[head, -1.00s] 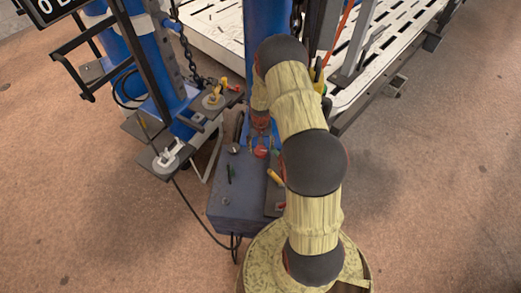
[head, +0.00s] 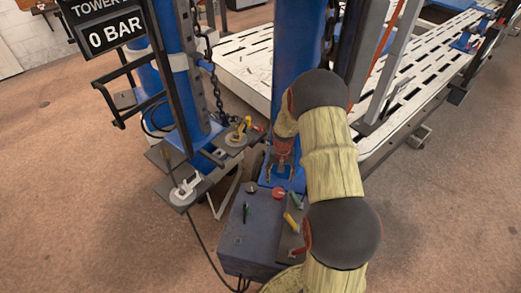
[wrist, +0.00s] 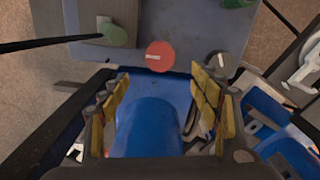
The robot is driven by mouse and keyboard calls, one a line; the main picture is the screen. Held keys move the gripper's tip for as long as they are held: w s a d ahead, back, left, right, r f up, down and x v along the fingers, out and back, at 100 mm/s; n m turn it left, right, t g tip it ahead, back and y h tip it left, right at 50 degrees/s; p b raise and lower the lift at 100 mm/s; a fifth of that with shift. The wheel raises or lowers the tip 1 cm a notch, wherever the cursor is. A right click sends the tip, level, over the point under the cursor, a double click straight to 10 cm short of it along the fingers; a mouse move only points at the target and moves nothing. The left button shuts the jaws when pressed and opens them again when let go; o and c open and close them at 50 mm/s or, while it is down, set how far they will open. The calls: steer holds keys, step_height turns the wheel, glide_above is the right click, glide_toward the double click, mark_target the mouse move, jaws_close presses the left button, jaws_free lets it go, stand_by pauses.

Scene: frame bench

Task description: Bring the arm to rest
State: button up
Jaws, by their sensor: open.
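My gripper (head: 281,170) hangs fingers-down from my bent arm, just behind the dark blue control box (head: 236,238) in the head view. In the wrist view my gripper (wrist: 163,98) is open, with its yellow-padded fingers well apart. Nothing is held between them; a blue cylindrical part (wrist: 150,128) shows beyond the gap. A red knob (wrist: 160,56) lies just past the fingertips, and it also shows in the head view (head: 278,193). I cannot tell whether the fingers touch anything.
A blue column (head: 297,45) stands close behind my gripper. A bracket shelf (head: 160,158) with a yellow-handled clamp (head: 242,126) is at left, near a hanging chain (head: 217,90). A slotted white bench (head: 400,95) lies at right. Open brown floor (head: 455,210) is at lower right.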

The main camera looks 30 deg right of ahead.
steer(key=s+a+r+n+t, duration=0.1)
steer(key=a+r, duration=0.3)
steer(key=r, duration=0.5)
steer(key=s+a+r+n+t, duration=0.1)
steer(key=a+r, duration=0.4)
steer(key=r, duration=0.4)
steer(key=s+a+r+n+t, duration=0.1)
steer(key=a+r, duration=0.3)
steer(key=r, duration=0.4)
steer(key=s+a+r+n+t, duration=0.1)
steer(key=s+a+r+n, duration=0.1)
steer(key=s+a+r, duration=0.4)
steer(key=s+a+r+n+t, duration=0.1)
steer(key=s+a+r, duration=0.5)
steer(key=s, duration=0.7)
steer(key=shift+s+a+r+n+t, duration=0.15)
steer(key=shift+s+r+n+t, duration=0.15)
steer(key=shift+r+n, duration=0.25)
